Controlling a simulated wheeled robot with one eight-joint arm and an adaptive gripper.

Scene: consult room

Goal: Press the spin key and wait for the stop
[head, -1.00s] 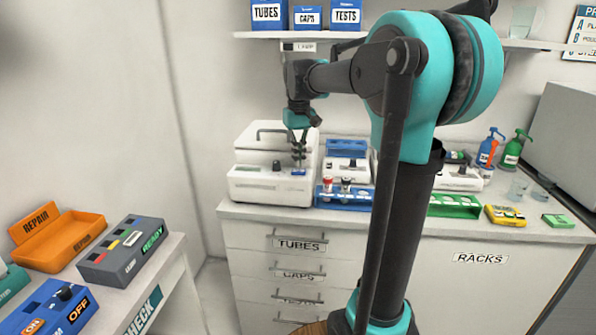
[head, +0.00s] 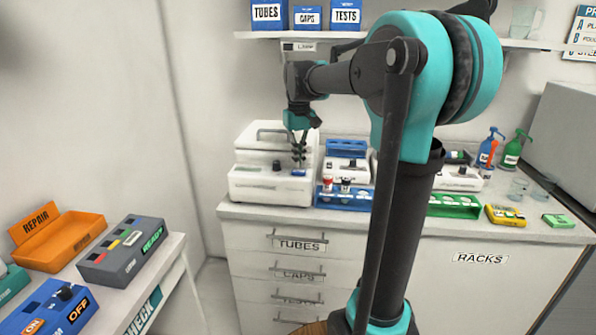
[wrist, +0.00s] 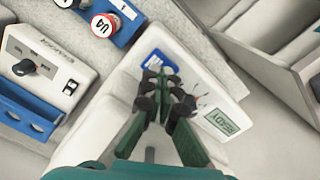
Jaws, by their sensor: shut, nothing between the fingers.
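The white spin machine (head: 262,187) stands at the left end of the counter, with a dark knob and a small blue key on its front. The blue key (wrist: 155,60) shows in the wrist view beside the fingertips, which cover part of it. The machine's display (wrist: 224,118) reads READY. My gripper (head: 299,164) is shut and empty, pointing down at the key; it also shows in the wrist view (wrist: 164,72). I cannot tell whether the tips touch the key.
A blue rack (head: 345,200) with capped tubes and a smaller white device (head: 346,172) stand just right of the machine. A green rack (head: 455,207) and bottles are further right. A side table at the left holds an orange REPAIR tray (head: 62,248) and a grey READY box (head: 118,262).

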